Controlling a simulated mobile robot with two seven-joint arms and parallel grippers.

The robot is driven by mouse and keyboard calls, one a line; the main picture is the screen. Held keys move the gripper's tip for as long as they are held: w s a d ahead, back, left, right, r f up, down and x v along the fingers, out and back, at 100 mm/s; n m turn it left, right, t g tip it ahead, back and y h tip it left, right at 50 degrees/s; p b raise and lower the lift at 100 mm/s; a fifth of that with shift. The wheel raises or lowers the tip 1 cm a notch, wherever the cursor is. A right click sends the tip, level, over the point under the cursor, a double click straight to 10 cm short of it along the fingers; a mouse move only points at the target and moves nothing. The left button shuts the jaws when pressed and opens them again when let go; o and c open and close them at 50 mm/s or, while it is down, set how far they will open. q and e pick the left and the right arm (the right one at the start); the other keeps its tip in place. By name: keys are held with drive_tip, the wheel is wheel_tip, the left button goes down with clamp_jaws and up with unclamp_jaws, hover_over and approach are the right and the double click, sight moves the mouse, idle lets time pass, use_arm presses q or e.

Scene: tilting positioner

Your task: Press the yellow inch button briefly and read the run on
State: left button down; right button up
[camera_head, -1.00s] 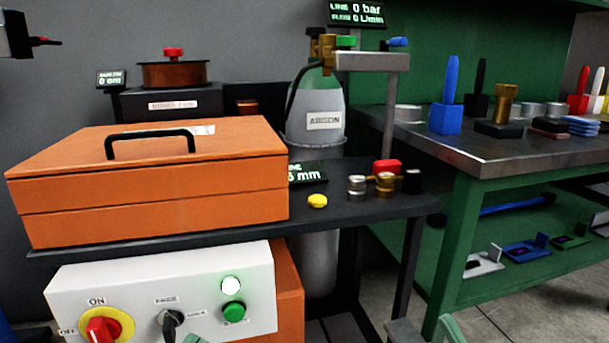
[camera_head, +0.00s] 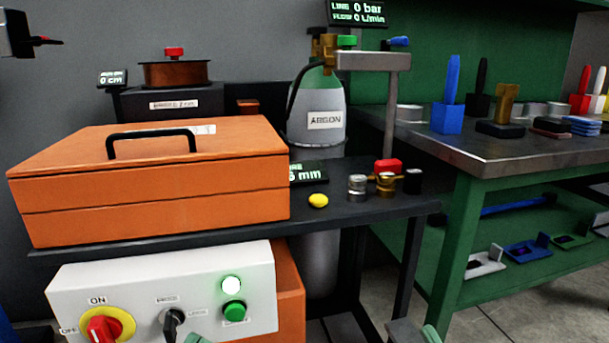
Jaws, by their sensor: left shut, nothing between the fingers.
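A small yellow round piece (camera_head: 318,201), the only yellow button-like thing on the dark bench top (camera_head: 345,212), sits in front of a small display. That display (camera_head: 308,173) is partly hidden by the orange case and its readable part ends in "6 mm". Another small display (camera_head: 112,77) at the back left reads "0 cm"; its upper line is too small to read. Only a pale green tip of my left gripper (camera_head: 195,339) shows at the bottom edge, well below and left of the yellow piece, touching nothing visible.
The orange case (camera_head: 150,205) fills the bench's left side. Below is a white panel (camera_head: 90,280) with a red knob, a selector, a lit lamp and a green button. Metal fittings (camera_head: 357,187) stand right of the yellow piece; an argon cylinder (camera_head: 318,123) stands behind.

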clamp_jaws()
idle(1.0)
